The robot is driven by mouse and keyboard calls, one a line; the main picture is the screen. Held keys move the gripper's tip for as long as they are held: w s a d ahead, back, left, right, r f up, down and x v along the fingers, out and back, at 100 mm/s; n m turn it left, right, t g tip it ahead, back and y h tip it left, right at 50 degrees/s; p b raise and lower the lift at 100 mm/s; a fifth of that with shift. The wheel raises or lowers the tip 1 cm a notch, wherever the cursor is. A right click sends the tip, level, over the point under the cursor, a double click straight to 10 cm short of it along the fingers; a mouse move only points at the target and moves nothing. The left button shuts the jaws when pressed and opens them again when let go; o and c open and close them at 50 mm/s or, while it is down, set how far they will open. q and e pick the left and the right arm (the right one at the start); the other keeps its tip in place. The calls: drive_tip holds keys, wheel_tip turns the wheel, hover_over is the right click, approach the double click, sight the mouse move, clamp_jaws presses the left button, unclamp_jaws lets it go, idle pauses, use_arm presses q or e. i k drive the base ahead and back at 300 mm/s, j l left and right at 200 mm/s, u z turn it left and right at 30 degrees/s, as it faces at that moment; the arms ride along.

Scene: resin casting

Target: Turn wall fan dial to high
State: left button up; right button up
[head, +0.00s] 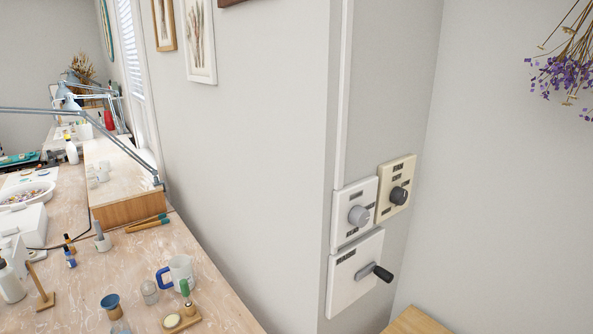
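Three control plates are on the narrow wall face right of centre. A white plate (342,226) carries a round light grey knob (358,215). To its right and slightly higher, a cream plate (385,208) carries a round dark knob (398,196). Below them, a larger white plate (345,290) has a grey lever with a black handle (381,272) pointing right. Neither of my grippers is in view.
A long workbench (215,290) runs along the left, with a blue-handled jug (180,271), small cups, bottles and a lamp arm. A wooden surface (415,322) shows at bottom right. Dried purple flowers (565,72) hang at upper right. The space before the plates looks clear.

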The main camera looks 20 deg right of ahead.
sight(398, 195)
drive_tip(key=k+z, duration=0.1)
drive_tip(key=z, duration=1.15)
